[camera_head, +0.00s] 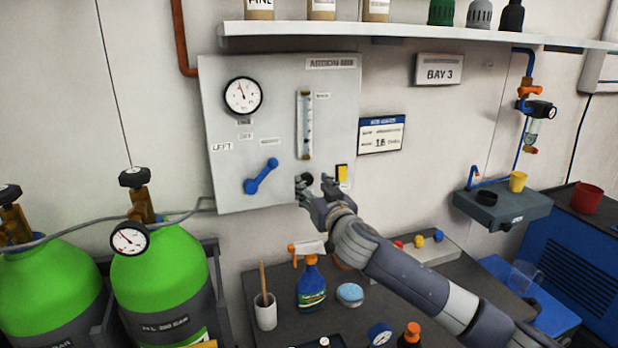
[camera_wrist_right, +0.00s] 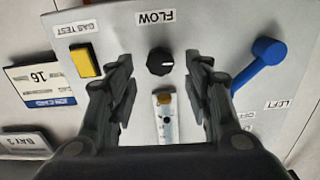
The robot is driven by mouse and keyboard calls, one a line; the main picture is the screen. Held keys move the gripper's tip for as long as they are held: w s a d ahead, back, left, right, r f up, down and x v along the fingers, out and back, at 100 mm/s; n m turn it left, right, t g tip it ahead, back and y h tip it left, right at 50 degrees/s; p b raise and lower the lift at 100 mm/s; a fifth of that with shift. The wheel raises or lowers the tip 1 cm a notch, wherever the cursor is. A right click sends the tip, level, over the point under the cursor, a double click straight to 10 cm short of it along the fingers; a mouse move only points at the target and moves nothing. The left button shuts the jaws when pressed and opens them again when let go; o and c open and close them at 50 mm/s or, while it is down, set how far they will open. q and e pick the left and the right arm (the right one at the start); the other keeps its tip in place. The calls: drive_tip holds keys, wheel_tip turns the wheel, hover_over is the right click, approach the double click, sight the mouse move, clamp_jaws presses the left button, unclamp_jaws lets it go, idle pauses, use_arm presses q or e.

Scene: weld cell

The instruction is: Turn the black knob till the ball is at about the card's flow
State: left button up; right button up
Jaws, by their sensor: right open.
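The black knob (camera_wrist_right: 160,62) is on the grey gas panel (camera_head: 229,115), below the flow tube (camera_head: 305,125). My right gripper (camera_head: 318,184) is open in front of the panel. In the right wrist view, which is upside down, its fingers (camera_wrist_right: 160,80) stand apart on either side of the knob, with gaps showing. The knob's pale mark shows. The flow tube also shows in the wrist view (camera_wrist_right: 166,122); a small dark spot in it may be the ball. The card (camera_head: 382,134) right of the panel seems to read 16, small print unreadable. My left gripper is not in view.
A blue lever (camera_head: 262,176) is left of the knob and a yellow gas test button (camera_head: 342,173) right of it. A round gauge (camera_head: 243,96) is above. A spray bottle (camera_head: 311,285) and a cup (camera_head: 265,312) stand on the bench below. Green cylinders (camera_head: 160,275) stand left.

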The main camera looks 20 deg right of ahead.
sight(308, 180)
drive_tip(key=shift+w+p, duration=0.3)
drive_tip(key=shift+w, duration=1.5)
drive_tip(key=c, duration=1)
